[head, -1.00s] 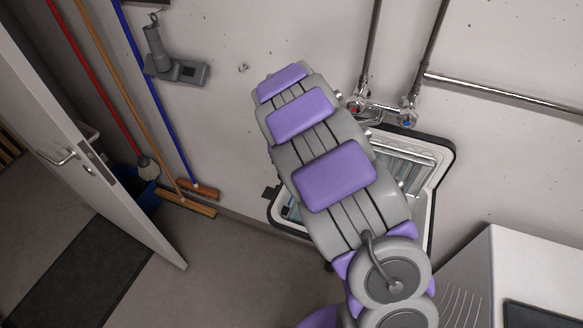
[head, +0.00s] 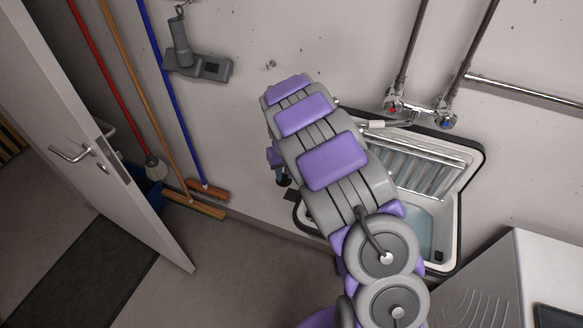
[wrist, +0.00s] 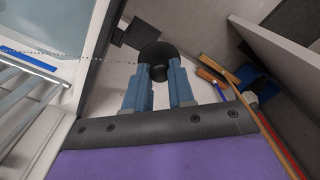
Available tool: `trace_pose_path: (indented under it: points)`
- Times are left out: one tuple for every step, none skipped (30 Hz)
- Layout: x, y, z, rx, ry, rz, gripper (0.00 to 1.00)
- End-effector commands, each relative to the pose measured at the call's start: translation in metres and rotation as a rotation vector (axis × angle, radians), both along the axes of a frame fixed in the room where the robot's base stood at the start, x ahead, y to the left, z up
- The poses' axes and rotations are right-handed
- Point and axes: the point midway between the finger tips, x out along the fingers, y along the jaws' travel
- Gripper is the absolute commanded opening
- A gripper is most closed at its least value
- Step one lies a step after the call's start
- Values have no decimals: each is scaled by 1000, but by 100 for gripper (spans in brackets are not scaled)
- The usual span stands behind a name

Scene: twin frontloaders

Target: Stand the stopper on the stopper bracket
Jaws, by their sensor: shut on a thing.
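In the wrist view the stopper (wrist: 157,52) is a round black disc with a knob. My gripper (wrist: 160,72) is shut on its knob between two blue fingers. A thin bead chain runs left from near the stopper towards the sink. The stopper bracket (wrist: 137,34), a flat dark square plate, sticks out from the sink's side. The stopper's disc overlaps it in this view; I cannot tell whether they touch. In the head view the bracket (head: 291,195) shows at the sink's left edge, just below my gripper (head: 284,181). The stopper is hard to make out there.
The sink (head: 447,235) with a ribbed drainer and taps (head: 446,121) stands at the wall. Brooms (head: 205,208) and a blue bucket (head: 150,194) stand left. An open door (head: 108,165) and a white machine (head: 545,260) flank the floor. A grey device (head: 197,66) hangs on the wall.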

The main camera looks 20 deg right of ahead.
Motion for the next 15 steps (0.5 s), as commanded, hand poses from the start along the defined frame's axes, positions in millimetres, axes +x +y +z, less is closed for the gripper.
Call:
trace_pose_path:
  points:
    - [0,-5,-6,5,1,-2,0]
    - [0,-8,-9,8,1,-3,0]
    - [0,-11,-13,11,0,-4,0]
    - [0,-14,-15,13,1,-4,0]
    - [0,-16,-18,17,1,-4,0]
    - [0,-19,-21,20,2,-4,0]
    - [0,-21,-24,22,3,-4,0]
    - [-1,-22,-27,24,4,-5,0]
    - [-1,-22,-30,25,5,-5,0]
    - [-1,-22,-33,24,6,-5,0]
    - [-1,-20,-36,23,6,-5,0]
    - [-1,-18,-40,19,6,-3,0]
    - [-1,-16,-43,16,7,-3,0]
    - [-1,-14,-46,12,8,-3,0]
    - [-1,-12,-51,8,9,-3,0]
